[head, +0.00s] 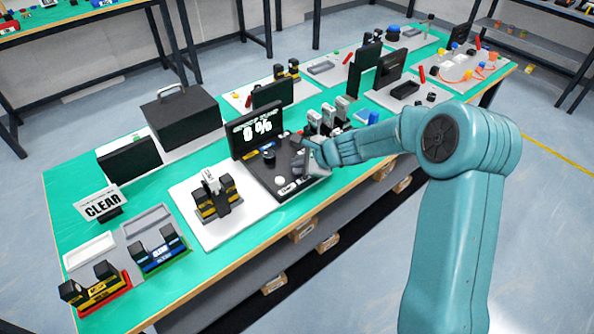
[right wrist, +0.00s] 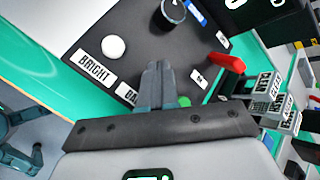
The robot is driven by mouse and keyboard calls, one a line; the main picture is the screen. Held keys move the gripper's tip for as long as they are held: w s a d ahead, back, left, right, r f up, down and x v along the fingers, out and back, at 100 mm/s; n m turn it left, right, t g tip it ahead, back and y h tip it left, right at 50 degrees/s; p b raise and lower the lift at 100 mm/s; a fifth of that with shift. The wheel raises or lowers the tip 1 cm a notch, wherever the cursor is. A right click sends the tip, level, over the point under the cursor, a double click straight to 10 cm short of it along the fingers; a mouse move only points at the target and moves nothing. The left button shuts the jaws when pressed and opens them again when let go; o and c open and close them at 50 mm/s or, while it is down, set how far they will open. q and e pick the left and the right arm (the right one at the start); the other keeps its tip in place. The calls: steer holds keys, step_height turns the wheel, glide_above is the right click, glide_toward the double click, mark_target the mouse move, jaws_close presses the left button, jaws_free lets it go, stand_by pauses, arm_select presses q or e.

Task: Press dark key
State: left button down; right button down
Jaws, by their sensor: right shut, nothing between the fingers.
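A dark control panel (head: 291,181) lies on the table below a black screen (head: 257,128) that reads "0 %". In the right wrist view the panel (right wrist: 140,38) carries a white round button (right wrist: 113,47) beside a "BRIGHT" label (right wrist: 94,67). A second label (right wrist: 127,94), partly covered, starts with "DA"; the dark key itself is hidden by my gripper. My right gripper (right wrist: 158,68) is shut and empty, its fingertips over the panel close to that label. In the head view the right gripper (head: 309,161) is at the panel's right side. I cannot tell whether it touches. My left gripper is out of view.
A dark round knob (right wrist: 173,12) and a red lever (right wrist: 224,63) stand near the gripper. Grey labelled blocks (head: 330,118) stand behind it. A white pad with black and yellow parts (head: 213,200) lies left of the panel.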

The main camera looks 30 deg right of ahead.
mark_target(300, 172)
steer(key=shift+f+b, duration=0.4)
stand_by(0.7)
steer(key=shift+r, duration=0.1)
steer(key=shift+r+p, duration=0.75)
step_height(300, 172, up, 5)
steer(key=p, duration=0.4)
steer(key=shift+p, duration=0.35)
stand_by(0.6)
